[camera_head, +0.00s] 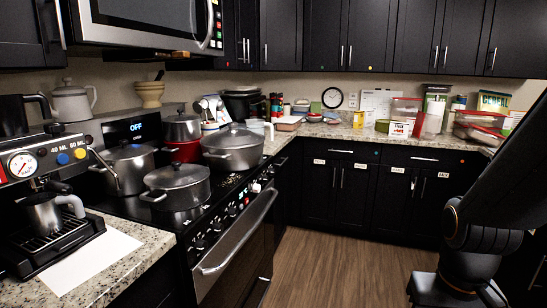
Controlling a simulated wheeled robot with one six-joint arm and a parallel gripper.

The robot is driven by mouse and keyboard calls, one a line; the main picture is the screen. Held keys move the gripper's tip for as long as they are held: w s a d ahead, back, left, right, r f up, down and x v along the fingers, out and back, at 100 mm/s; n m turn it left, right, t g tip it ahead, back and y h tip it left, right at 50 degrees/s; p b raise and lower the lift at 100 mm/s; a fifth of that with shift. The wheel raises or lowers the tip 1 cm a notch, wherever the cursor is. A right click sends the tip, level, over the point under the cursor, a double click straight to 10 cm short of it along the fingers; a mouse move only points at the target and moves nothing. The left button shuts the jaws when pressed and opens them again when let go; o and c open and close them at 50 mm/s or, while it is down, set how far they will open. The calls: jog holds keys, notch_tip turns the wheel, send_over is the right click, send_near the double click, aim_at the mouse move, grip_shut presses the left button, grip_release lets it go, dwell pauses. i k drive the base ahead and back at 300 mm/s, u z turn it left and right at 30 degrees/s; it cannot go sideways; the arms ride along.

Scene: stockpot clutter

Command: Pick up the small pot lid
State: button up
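Several lidded pots crowd the stove, and I cannot tell for sure which lid is the small one. A small steel pot with a knobbed lid (181,119) sits at the back above a red pot (184,152). A pot at the left (124,174) carries a lid (127,151). A wide pot in front (180,193) has a glass lid (177,174). A larger grey pot at the right (234,157) has a domed lid (231,137). My dark arm rises at the right edge, far from the stove. My gripper is not in view.
A coffee machine (35,165) and white paper (88,262) occupy the left counter. A microwave (150,25) hangs above the stove. The oven handle (237,236) juts out in front. The back counter holds many containers. The wooden floor (335,268) is clear.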

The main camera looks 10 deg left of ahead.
aim_at(232, 137)
jog(key=i, duration=3.4)
jog(key=u, duration=1.1)
